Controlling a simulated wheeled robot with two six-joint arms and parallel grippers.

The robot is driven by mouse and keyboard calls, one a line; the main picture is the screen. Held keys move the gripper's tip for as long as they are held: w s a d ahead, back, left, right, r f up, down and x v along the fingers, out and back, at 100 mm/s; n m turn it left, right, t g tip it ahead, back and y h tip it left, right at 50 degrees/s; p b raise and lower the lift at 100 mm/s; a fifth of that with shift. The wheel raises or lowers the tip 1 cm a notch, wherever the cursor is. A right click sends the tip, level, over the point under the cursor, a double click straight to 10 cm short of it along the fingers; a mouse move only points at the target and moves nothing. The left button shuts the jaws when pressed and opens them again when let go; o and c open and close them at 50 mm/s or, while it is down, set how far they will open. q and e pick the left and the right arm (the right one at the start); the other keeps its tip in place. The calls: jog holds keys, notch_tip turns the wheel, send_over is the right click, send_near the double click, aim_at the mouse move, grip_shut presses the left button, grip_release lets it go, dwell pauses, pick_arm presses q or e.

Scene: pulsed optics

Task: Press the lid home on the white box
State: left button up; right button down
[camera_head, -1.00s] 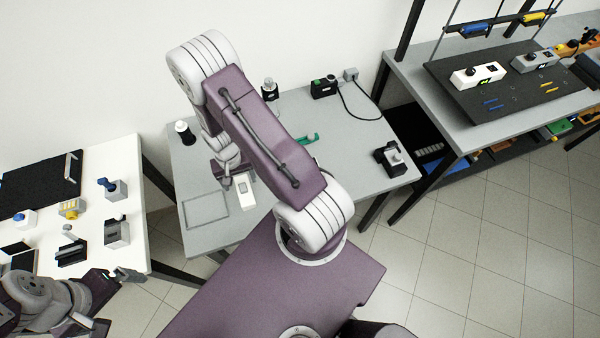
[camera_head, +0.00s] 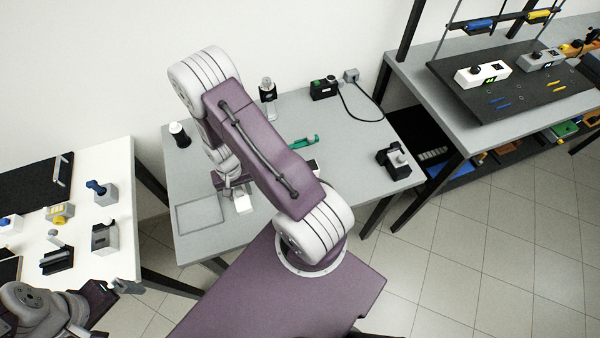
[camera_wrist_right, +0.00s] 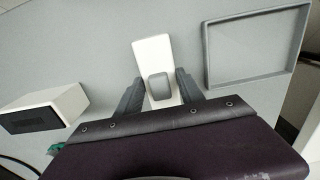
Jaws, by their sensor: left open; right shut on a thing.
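A white lid (camera_wrist_right: 152,50) with a grey knob (camera_wrist_right: 158,86) lies between the two fingers of my right gripper (camera_wrist_right: 160,92) in the right wrist view. The gripper is shut on it; whether the lid touches the table I cannot tell. In the head view the lid (camera_head: 243,204) shows just below the right gripper (camera_head: 233,188). The white box (camera_wrist_right: 45,108) is apart from the lid, at the left of the wrist view, with a dark face showing. In the head view my right arm hides most of the box (camera_head: 314,164). My left gripper (camera_head: 122,287) is open and empty at lower left.
A shallow grey tray (camera_head: 201,219) lies left of the lid on the grey table (camera_head: 340,200). A white table (camera_head: 90,268) with several fixtures is at left.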

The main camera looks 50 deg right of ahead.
jog(key=shift+r+p, duration=2.55)
jog(key=shift+r, duration=0.45)
jog(key=shift+r, duration=0.1)
notch_tip(320, 180, up, 5)
jog(key=p, duration=0.4)
